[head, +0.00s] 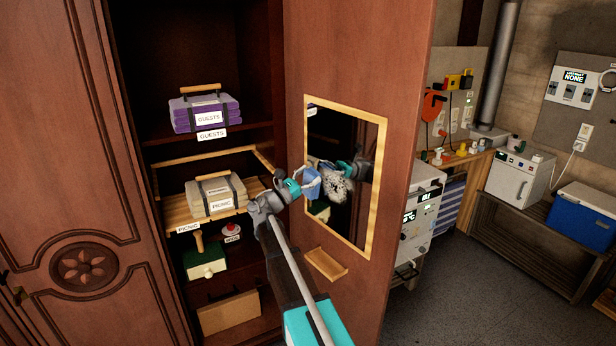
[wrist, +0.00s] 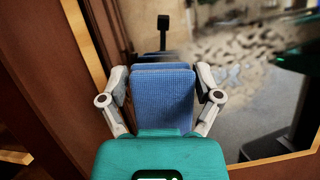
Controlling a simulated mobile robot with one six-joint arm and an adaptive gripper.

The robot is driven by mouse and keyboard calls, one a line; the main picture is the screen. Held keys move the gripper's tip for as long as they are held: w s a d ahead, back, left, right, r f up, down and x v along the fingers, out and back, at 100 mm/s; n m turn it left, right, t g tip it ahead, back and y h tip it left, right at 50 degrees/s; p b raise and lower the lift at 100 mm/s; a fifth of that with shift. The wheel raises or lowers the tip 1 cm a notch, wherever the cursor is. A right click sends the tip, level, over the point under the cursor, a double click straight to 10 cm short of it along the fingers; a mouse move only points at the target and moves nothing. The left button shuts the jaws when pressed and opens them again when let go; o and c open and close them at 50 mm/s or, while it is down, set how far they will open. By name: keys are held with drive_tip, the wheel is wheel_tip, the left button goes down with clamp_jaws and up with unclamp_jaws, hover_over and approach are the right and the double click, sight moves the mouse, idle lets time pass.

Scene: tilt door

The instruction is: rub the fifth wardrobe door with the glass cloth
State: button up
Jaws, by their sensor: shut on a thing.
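The open wardrobe door (head: 398,60) carries a mirror (head: 358,225) in a gold frame. A pale speckled smear (head: 336,190) lies on the glass; it also shows at upper right in the wrist view (wrist: 235,50). My gripper (head: 299,182) is shut on a folded blue cloth (head: 311,190), which shows between both fingers in the wrist view (wrist: 163,100). The cloth is at the mirror's left part, just left of the smear. I cannot tell whether it touches the glass. The mirror reflects my gripper. No door number is visible.
Left of the door, open shelves hold a purple bundle (head: 206,113) labelled GUESTS and a beige bundle (head: 216,194) labelled PICNIC. A small wooden ledge (head: 326,265) juts out below the mirror. A closed carved door (head: 70,150) is at far left.

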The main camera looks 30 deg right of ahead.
sight(335, 177)
drive_tip(key=shift+w+d, duration=0.15)
drive_tip(key=shift+d, duration=0.45)
idle(0.3)
drive_tip(key=shift+s+d, duration=0.2)
drive_tip(key=shift+s, duration=0.65)
drive_tip(key=shift+s+d, duration=0.15)
drive_tip(key=shift+s, duration=0.7)
drive_tip(key=shift+s+d, duration=0.25)
drive_tip(key=shift+s, duration=0.55)
drive_tip(key=shift+s+d, duration=0.2)
drive_tip(key=shift+s, duration=0.6)
drive_tip(key=shift+s, duration=0.1)
drive_tip(key=shift+s+d, duration=0.15)
drive_tip(key=shift+s, duration=0.65)
drive_tip(key=shift+s+d, duration=0.15)
drive_tip(key=shift+s, duration=0.65)
